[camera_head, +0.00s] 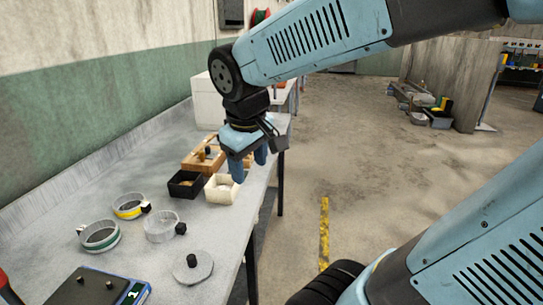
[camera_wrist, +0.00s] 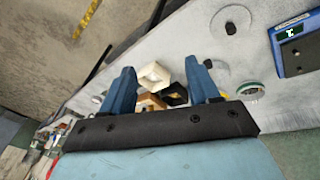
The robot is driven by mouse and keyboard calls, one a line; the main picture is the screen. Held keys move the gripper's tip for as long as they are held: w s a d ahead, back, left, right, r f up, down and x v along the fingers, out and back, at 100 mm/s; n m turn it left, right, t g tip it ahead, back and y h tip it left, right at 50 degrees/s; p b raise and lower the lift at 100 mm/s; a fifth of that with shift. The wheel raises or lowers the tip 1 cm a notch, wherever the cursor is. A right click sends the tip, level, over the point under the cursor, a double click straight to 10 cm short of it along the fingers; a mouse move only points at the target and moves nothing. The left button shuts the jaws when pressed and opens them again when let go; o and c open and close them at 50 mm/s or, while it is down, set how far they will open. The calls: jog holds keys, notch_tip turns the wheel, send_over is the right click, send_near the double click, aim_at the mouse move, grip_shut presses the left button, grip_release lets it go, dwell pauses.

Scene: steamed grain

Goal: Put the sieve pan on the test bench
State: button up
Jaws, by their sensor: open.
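Three round, ring-walled pans with black handle blocks stand on the grey bench (camera_head: 125,262). One has a green band (camera_head: 99,237), one a yellow band (camera_head: 128,207), and one is plain pale grey (camera_head: 161,229). I cannot tell for sure which is the sieve pan. A flat grey disc (camera_head: 187,274) with a black knob lies nearer the front edge. In the wrist view the green-banded pan (camera_wrist: 252,91) shows at the right. My gripper (camera_head: 249,164) is open and empty, above the bench's edge by the white box; its spread blue fingers show in the wrist view (camera_wrist: 161,80).
A white square box (camera_head: 219,193), a black square box (camera_head: 184,188) and a wooden tray (camera_head: 195,163) stand close together below my gripper. A blue scale (camera_head: 88,289) sits at the bench's near end. The floor (camera_head: 340,165) to the right is open.

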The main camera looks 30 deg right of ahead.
jog(key=s+d+r+m+t+y, duration=0.1)
jog(key=s+d+r+m+t, duration=0.1)
jog(key=s+d+r+m, duration=0.1)
jog(key=shift+s+m, duration=0.7)
dwell(0.8)
